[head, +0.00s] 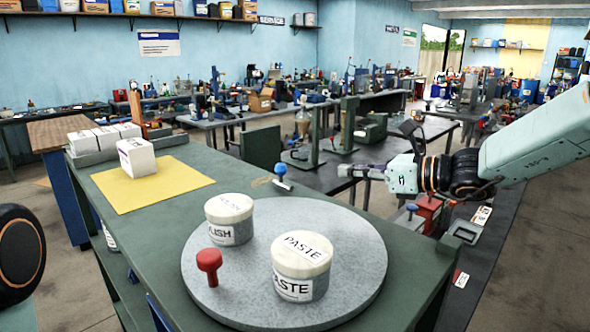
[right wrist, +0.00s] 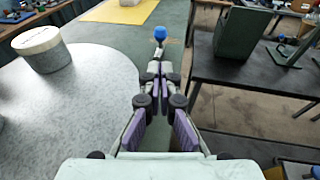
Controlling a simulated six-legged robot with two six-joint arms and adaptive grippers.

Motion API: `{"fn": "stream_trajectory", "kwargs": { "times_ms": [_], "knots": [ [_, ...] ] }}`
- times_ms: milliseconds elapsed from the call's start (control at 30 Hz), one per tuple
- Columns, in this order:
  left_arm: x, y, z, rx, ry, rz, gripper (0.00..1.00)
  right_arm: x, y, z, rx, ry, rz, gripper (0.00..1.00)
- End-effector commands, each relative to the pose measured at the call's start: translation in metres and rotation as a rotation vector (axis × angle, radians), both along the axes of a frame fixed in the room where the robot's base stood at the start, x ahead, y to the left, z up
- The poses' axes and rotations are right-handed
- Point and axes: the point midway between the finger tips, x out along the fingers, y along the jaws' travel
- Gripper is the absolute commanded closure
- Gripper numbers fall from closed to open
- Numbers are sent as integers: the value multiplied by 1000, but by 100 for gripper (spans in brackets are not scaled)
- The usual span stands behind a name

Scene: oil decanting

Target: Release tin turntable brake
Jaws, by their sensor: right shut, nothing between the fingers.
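A round grey turntable (head: 345,215) sits on the green bench and carries two tins. The PASTE tin (head: 301,268) is at the front. The POLISH tin (head: 229,220) is behind it to the left; a tin (right wrist: 41,48) also shows in the right wrist view. A red knob (head: 208,262) stands on the turntable's left part. A blue-knobbed lever (head: 281,173), likely the brake, stands just behind the turntable; its blue knob (right wrist: 160,33) is ahead of my fingertips in the right wrist view. My right gripper (head: 345,171) is shut and empty, right of the lever and apart from it.
A yellow mat (head: 185,190) with a white box (head: 136,157) lies at the back left. More white boxes (head: 105,137) stand behind it. A dark bench (head: 325,178) with a green upright block (head: 261,149) and stands is beyond the green bench.

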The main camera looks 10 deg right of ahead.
Motion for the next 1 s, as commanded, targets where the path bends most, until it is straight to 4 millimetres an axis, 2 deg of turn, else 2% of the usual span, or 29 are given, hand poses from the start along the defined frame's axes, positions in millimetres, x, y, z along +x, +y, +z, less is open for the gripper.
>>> {"fn": "stream_trajectory", "kwargs": {
  "times_ms": [700, 1000],
  "knots": [
    [0, 0, 27, 0, 0, 0, 64, 83, 85, -22, -3, 0, 5, 100],
    [0, 0, 32, 0, 0, 0, 64, 96, 96, -26, -1, -1, 1, 100]
  ]
}}
